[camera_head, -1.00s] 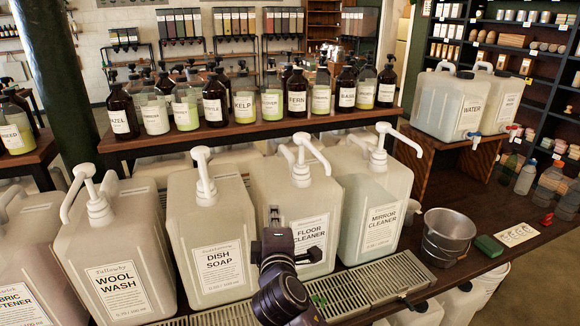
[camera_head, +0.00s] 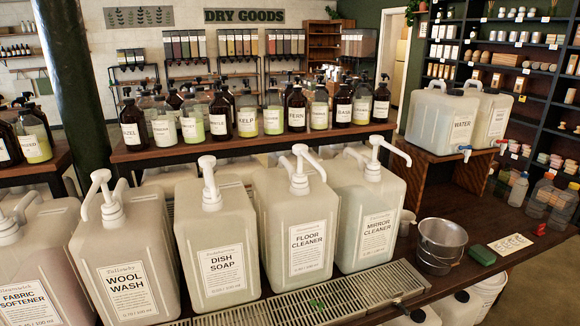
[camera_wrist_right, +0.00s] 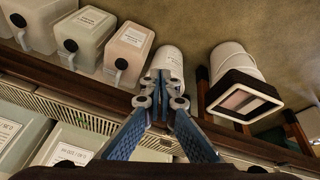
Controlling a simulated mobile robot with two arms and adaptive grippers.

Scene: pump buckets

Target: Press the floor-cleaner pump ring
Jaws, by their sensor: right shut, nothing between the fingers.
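The floor-cleaner jug (camera_head: 275,222) is a large pale square jug in the head view, between the dish-soap jug (camera_head: 195,215) and the mirror-cleaner jug (camera_head: 345,200). Nothing touches the pump in the head view. My right gripper (camera_wrist_right: 160,90) shows only in the right wrist view, with its blue-sided fingers together and empty. It appears near the shelf front, over white containers. My left gripper is out of view.
A slotted metal drip tray (camera_head: 290,312) runs in front of the jugs, with a small green item (camera_head: 316,303) on it. A metal bucket (camera_head: 440,245) stands to the right. The wool-wash jug (camera_head: 150,230) is at left. A white bucket (camera_wrist_right: 232,65) shows in the wrist view.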

